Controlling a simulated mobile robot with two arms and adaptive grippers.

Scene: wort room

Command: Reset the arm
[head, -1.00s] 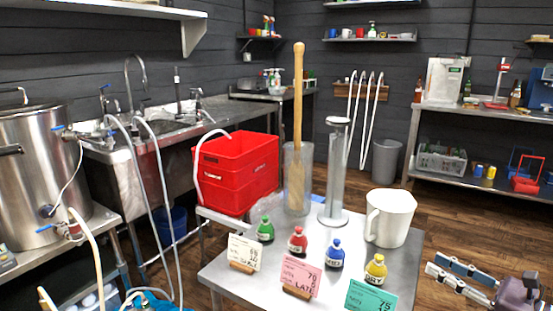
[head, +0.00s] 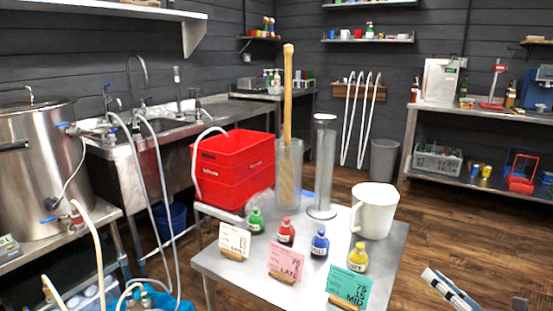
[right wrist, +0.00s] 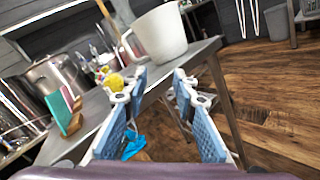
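My right gripper (head: 452,292) shows only in part at the lower right corner of the head view, off the right side of the steel table (head: 225,262). In the right wrist view its two blue-padded fingers (right wrist: 159,88) stand apart with nothing between them. The white jug (head: 374,212) stands on the table, and in the wrist view the jug (right wrist: 160,36) is beyond the fingers. My left gripper is in neither view.
The table holds green, red, blue and yellow bottles (head: 357,257), cards (head: 350,286), a clear jar with a wooden paddle (head: 288,90) and a tall cylinder (head: 324,170). A red crate (head: 235,180) is behind. Wooden floor (head: 430,235) lies open at right.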

